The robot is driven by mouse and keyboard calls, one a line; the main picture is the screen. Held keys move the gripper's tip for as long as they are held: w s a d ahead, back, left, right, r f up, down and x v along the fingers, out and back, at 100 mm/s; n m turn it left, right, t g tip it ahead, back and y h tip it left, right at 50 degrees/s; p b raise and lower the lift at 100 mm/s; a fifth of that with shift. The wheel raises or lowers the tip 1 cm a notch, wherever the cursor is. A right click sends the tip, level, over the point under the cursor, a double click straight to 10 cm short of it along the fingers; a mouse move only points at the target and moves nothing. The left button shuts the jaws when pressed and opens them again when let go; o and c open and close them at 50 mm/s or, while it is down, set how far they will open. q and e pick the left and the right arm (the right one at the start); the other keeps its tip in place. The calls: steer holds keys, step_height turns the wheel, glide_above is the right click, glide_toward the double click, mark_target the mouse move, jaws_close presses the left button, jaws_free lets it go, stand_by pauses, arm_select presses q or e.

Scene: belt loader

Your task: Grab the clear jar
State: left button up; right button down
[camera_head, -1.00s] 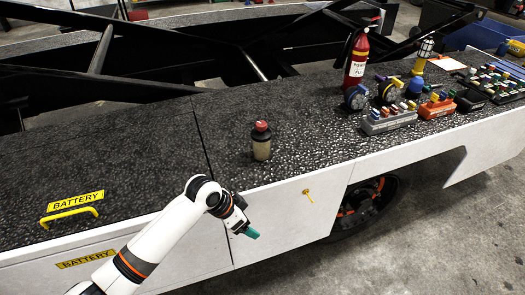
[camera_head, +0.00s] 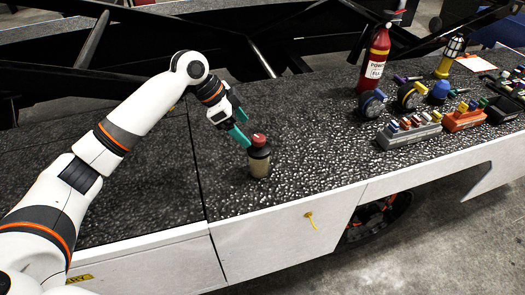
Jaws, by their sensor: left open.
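The clear jar (camera_head: 259,163) stands upright on the dark speckled deck, close to its front edge. The gripper is open with nothing held. In this view the fingertips come close to the jar's cap, and I cannot tell whether they touch it. My right gripper is not in view.
A red fire extinguisher (camera_head: 374,60), tape-like rolls (camera_head: 372,103), a grey rack (camera_head: 410,131) and an orange rack (camera_head: 464,117) stand to the right. Dark metal beams run behind the deck. The deck around the jar is clear. A yellow key-like handle (camera_head: 310,219) hangs on the front panel.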

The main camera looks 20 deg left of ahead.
mark_target(254, 147)
arm_select(q)
steer(key=x, duration=0.2)
steer(key=s+x, duration=0.1)
steer(key=x, duration=0.1)
steer(key=shift+d, duration=0.15)
steer(key=shift+w+d+f, duration=0.1)
steer(key=shift+w+f, duration=0.1)
steer(key=shift+f, duration=0.15)
steer(key=x, duration=0.3)
steer(key=p+x, duration=0.1)
steer(key=x, duration=0.1)
steer(key=shift+a+f, duration=0.15)
steer(key=shift+a, duration=0.15)
steer(key=shift+w+d+f, duration=0.1)
steer(key=shift+f, duration=0.2)
steer(key=shift+c, duration=2)
steer(key=shift+r, duration=0.1)
steer(key=c, duration=0.9)
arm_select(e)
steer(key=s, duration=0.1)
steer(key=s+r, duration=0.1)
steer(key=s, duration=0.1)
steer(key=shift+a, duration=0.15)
